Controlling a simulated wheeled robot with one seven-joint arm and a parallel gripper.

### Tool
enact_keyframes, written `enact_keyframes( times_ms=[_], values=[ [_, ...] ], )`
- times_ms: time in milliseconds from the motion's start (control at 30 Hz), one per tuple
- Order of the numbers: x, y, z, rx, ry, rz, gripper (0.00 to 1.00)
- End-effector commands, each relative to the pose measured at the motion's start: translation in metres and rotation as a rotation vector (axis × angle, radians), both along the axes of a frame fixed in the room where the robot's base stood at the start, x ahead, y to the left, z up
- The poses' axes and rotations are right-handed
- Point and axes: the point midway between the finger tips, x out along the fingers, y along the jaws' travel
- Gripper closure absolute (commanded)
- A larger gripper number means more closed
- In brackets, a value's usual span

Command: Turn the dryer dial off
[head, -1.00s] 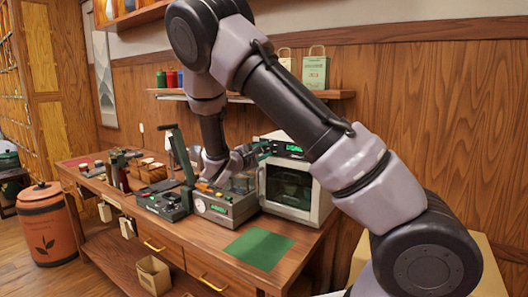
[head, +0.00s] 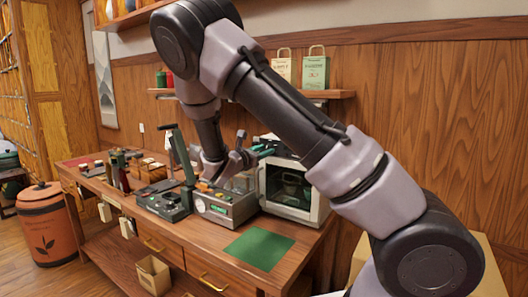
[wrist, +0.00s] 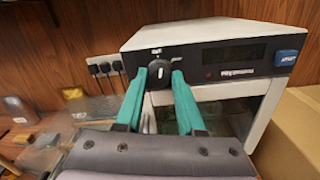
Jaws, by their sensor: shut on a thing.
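The dryer is a white box with a dark window, on the bench in the head view (head: 325,203); its black control panel fills the upper wrist view (wrist: 240,58). The black dial (wrist: 160,73) is at the panel's left end, its white mark roughly upright below a small label, too blurred to read surely. My gripper (wrist: 160,76) has its teal fingers shut on the dial's two sides; in the head view it is at the dryer's top left (head: 264,149). The panel's display (wrist: 233,55) is dark.
A blue button (wrist: 287,58) is at the panel's right end. A grey machine (head: 228,212) with a small green screen stands left of the dryer. A green mat (head: 258,249) lies in front on the bench. A cardboard box (wrist: 293,135) is close on the right.

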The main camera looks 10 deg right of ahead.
Motion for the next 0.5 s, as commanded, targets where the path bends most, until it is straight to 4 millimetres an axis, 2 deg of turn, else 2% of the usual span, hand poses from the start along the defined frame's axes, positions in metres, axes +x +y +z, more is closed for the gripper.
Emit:
enact_keyframes(
  times_ms=[500],
  values=[
    [-0.0003, 0.0001, -0.0009, -0.156, 0.158, 0.0, 1.0]
  ],
)
